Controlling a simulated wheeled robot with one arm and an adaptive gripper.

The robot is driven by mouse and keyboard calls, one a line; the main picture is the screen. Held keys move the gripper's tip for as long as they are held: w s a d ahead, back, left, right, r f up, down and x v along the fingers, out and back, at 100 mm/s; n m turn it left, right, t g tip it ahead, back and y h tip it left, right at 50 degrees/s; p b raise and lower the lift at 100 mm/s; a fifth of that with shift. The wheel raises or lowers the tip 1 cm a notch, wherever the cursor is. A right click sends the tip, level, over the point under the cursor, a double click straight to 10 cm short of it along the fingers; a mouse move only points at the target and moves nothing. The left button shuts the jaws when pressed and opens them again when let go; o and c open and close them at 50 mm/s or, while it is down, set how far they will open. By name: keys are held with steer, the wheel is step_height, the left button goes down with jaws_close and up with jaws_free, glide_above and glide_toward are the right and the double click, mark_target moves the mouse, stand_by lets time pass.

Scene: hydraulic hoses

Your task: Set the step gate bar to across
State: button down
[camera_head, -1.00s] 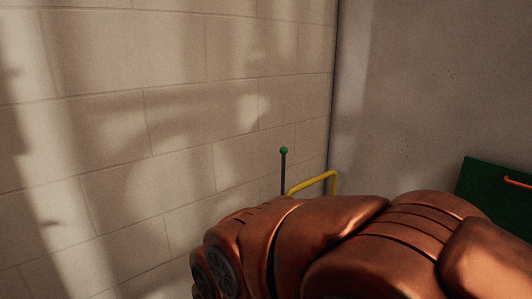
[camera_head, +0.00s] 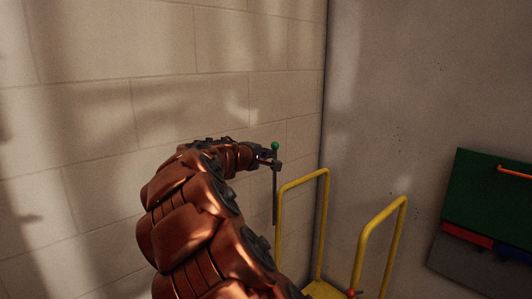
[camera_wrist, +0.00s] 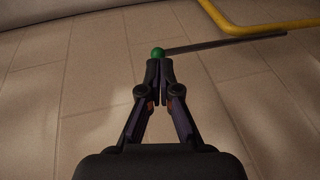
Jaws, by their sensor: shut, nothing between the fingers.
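The step gate bar appears to be the thin dark bar (camera_head: 275,203) with a green ball (camera_head: 275,146) at its top. It stands upright beside the left yellow rail in the head view. In the wrist view the bar (camera_wrist: 235,41) runs off to the right from the green ball (camera_wrist: 158,52). My gripper (camera_head: 275,161) is at the bar's upper end, just below the ball in the head view. In the wrist view my gripper's fingertips (camera_wrist: 159,68) are together, close to the ball, with nothing held between them. I cannot tell whether they touch it.
Two yellow handrails (camera_head: 301,181) rise from a yellow step (camera_head: 322,289) at the lower middle. A small red knob (camera_head: 352,293) is at the right rail's foot. A green panel (camera_head: 487,195) is on the right wall. A block wall (camera_head: 90,120) is close behind my arm.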

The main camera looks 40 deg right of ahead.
steer(key=w+f+n+t, duration=0.1)
steer(key=w+n, duration=0.1)
steer(key=w, duration=0.3)
steer(key=w+d+f+n+t+b, duration=0.1)
steer(key=w+n+t, duration=0.1)
steer(key=w, duration=0.4)
steer(key=shift+d+f+n+t, duration=0.3)
steer(key=shift+f+n, duration=0.1)
steer(key=d+p, duration=0.3)
steer(key=d, duration=0.6)
steer(key=shift+w+d, duration=0.25)
steer(key=shift+w, duration=0.2)
